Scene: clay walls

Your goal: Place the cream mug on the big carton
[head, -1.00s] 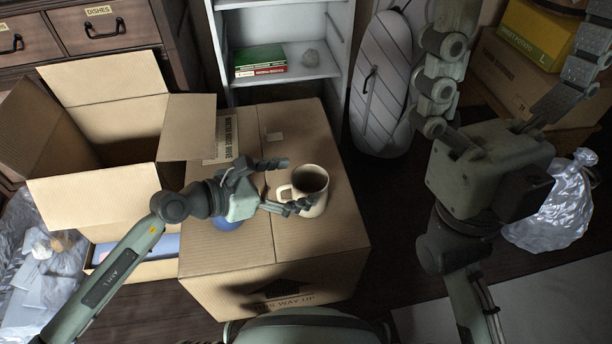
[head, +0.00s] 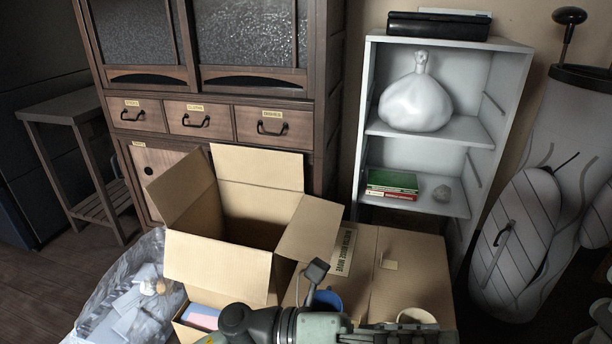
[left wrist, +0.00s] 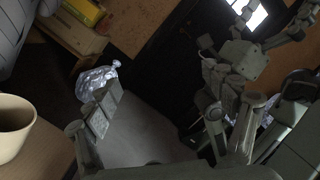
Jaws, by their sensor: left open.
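The cream mug (head: 416,316) stands on the big closed carton (head: 405,262); only its rim and upper part show at the bottom edge of the head view. In the left wrist view the mug (left wrist: 14,128) is upright at the left edge, cut off by the frame, with brown carton under it. My left gripper (head: 362,304) is open beside the mug, partly cut off below. In the left wrist view its fingers (left wrist: 172,125) are spread with nothing between them, and the mug lies outside them. My right gripper (left wrist: 245,50) shows in the background there, fingers apart and empty.
A blue cup (head: 327,299) is on the carton behind my left gripper's finger. An open carton (head: 215,255) stands left of it. A white shelf (head: 415,152) with books (head: 391,182) rises behind. A plastic bag (head: 125,300) lies at lower left.

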